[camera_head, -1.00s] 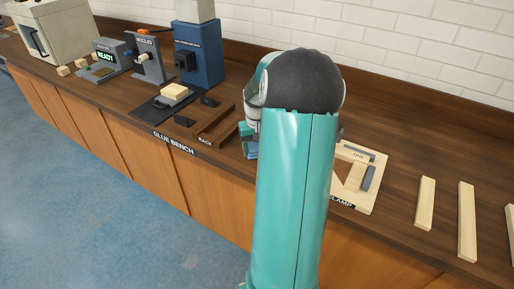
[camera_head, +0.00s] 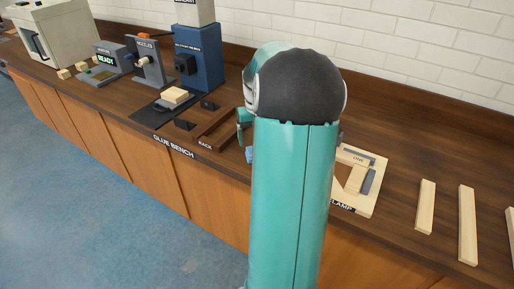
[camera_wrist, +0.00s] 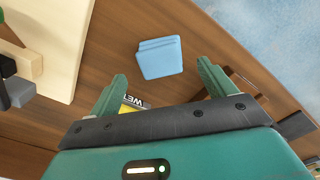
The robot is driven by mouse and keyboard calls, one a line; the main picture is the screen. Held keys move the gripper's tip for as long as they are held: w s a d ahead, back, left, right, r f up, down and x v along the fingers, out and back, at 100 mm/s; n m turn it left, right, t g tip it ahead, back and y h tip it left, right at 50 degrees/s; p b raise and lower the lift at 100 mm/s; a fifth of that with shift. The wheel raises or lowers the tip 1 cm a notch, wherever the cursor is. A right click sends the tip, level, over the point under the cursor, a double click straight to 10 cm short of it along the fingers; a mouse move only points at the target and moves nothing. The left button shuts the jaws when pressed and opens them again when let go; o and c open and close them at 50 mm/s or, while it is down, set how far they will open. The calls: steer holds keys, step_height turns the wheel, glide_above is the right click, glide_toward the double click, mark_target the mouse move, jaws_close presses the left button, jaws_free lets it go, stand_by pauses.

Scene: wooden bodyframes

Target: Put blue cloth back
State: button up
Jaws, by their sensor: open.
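The blue cloth (camera_wrist: 160,57) lies folded flat on the brown bench top in the wrist view, beyond my fingertips. A small blue part of it (camera_head: 249,155) shows in the head view beside my arm, which hides the rest. My gripper (camera_wrist: 165,82) is open and empty, its two green fingers spread wide above the bench, apart from the cloth. In the head view only a teal piece of my gripper (camera_head: 243,122) shows left of my arm.
A yellow item with a partly hidden "WET" label (camera_wrist: 132,104) shows between my fingers. The wooden clamp board (camera_head: 368,203) is right of my arm, the rack (camera_head: 212,137) left. Loose wood strips (camera_head: 467,225) lie further right. The bench's front edge is close to the cloth.

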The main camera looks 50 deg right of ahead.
step_height(320, 180, up, 6)
steer(key=f, duration=0.1)
steer(key=w+a+r+n+t+h, duration=0.15)
steer(key=a+r, duration=0.25)
steer(key=a, duration=0.7)
steer(key=w+a+r+n+t, duration=0.1)
steer(key=a+r+n, duration=0.15)
steer(key=a, duration=0.95)
steer(key=s+a+n+t, duration=0.1)
steer(key=s+a+n, duration=0.1)
steer(key=s+a, duration=0.3)
steer(key=s+a+n+t+y, duration=0.1)
steer(key=s+a, duration=0.3)
steer(key=a, duration=0.9)
steer(key=shift+s+f+n+t, duration=0.3)
steer(key=shift+s+n+t, duration=0.05)
steer(key=shift+n+t, duration=0.2)
steer(key=shift+y, duration=0.25)
steer(key=c, duration=1)
steer(key=shift+d, duration=0.15)
